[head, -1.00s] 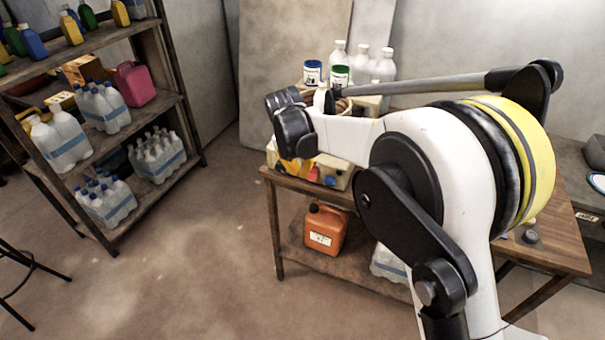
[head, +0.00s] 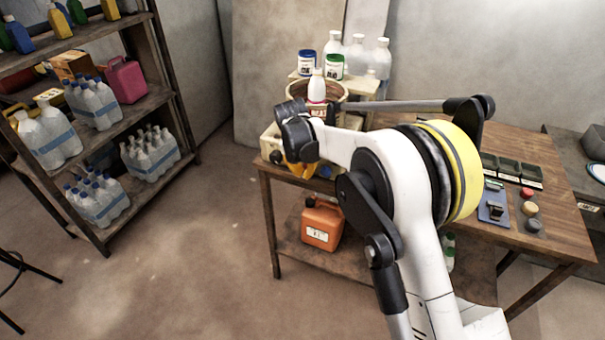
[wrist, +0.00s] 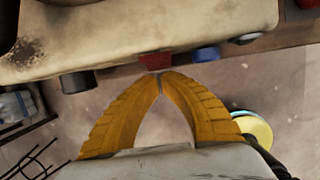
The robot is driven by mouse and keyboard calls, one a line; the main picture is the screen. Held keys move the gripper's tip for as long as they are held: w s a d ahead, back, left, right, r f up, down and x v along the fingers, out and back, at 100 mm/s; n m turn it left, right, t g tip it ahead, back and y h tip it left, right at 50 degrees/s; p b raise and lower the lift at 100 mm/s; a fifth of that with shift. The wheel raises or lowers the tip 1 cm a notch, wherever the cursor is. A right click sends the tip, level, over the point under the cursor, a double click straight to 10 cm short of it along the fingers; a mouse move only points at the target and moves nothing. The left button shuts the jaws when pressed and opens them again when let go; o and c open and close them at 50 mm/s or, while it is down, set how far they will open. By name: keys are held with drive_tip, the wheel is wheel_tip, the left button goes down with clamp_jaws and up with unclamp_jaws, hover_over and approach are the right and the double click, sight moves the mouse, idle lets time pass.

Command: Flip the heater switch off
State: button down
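The stirrer machine, a worn beige housing (head: 268,145), stands on the left end of the wooden table, with the vat (head: 327,89) above it. In the wrist view the front edge of the beige housing (wrist: 150,35) carries a red switch-like part (wrist: 155,62), a blue knob (wrist: 206,54) and a dark knob (wrist: 78,82). I cannot tell for sure which is the heater switch, or its position. My gripper (wrist: 160,75) has yellow fingers with tips together and nothing visible between them. The tips are just below the red part; contact is unclear. In the head view my arm hides much of the panel.
An orange jug (head: 322,225) stands on the table's lower shelf. White bottles (head: 357,58) and two labelled jars (head: 333,67) stand behind the vat. A blue device (head: 494,207) and coloured buttons (head: 529,209) lie at the right of the table. The floor in front is clear.

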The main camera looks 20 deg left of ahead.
drive_tip(key=shift+w+f+t+b, duration=0.4)
drive_tip(key=shift+w+f+t, duration=0.05)
drive_tip(key=shift+t, duration=0.65)
drive_tip(key=shift+d, duration=0.1)
drive_tip(key=shift+r+p, duration=0.45)
drive_tip(key=shift+r, duration=0.4)
